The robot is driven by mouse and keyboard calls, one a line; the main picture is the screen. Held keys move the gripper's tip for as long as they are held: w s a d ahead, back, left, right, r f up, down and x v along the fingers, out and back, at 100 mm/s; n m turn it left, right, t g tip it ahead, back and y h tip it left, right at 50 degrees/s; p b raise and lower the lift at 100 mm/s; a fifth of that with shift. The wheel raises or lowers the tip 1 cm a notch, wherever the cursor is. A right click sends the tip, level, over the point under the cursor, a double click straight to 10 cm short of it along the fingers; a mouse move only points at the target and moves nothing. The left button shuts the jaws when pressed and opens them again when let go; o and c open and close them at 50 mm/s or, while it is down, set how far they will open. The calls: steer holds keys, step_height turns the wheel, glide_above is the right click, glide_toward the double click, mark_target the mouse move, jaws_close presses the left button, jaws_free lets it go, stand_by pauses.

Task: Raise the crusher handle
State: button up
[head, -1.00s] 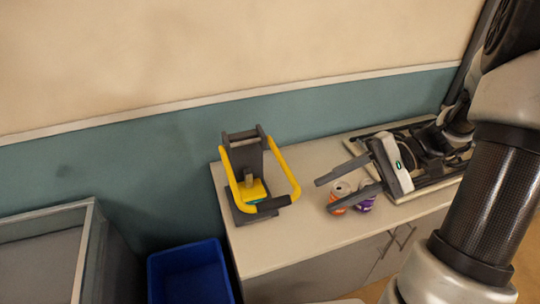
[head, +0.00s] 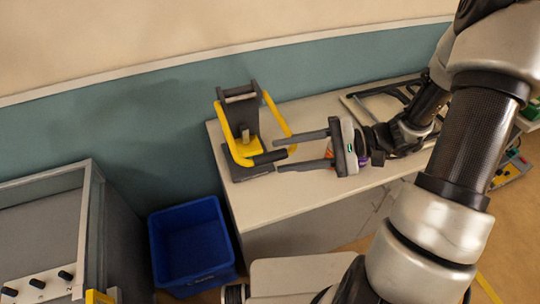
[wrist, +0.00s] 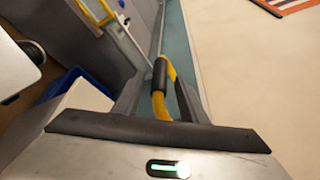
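The can crusher (head: 240,92) stands at the left end of the counter, with a dark grey frame. Its yellow U-shaped handle (head: 277,114) is down, tilted forward, with its black grip (head: 268,158) at the front. My gripper (head: 279,152) is open, reaching in from the right. Its two fingertips are close to the right end of the black grip, one on each side in the head view. In the wrist view the handle (wrist: 160,75) shows between my spread fingers (wrist: 157,98), with gaps on both sides; I cannot tell if anything touches.
The cans (head: 330,151) on the counter (head: 285,198) are mostly hidden behind my gripper. A blue bin (head: 190,245) stands on the floor left of the counter. A grey case with knobs (head: 45,225) is at far left. The wall is close behind the crusher.

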steer(key=shift+x, duration=2.3)
steer(key=shift+c, duration=0.3)
jaws_close()
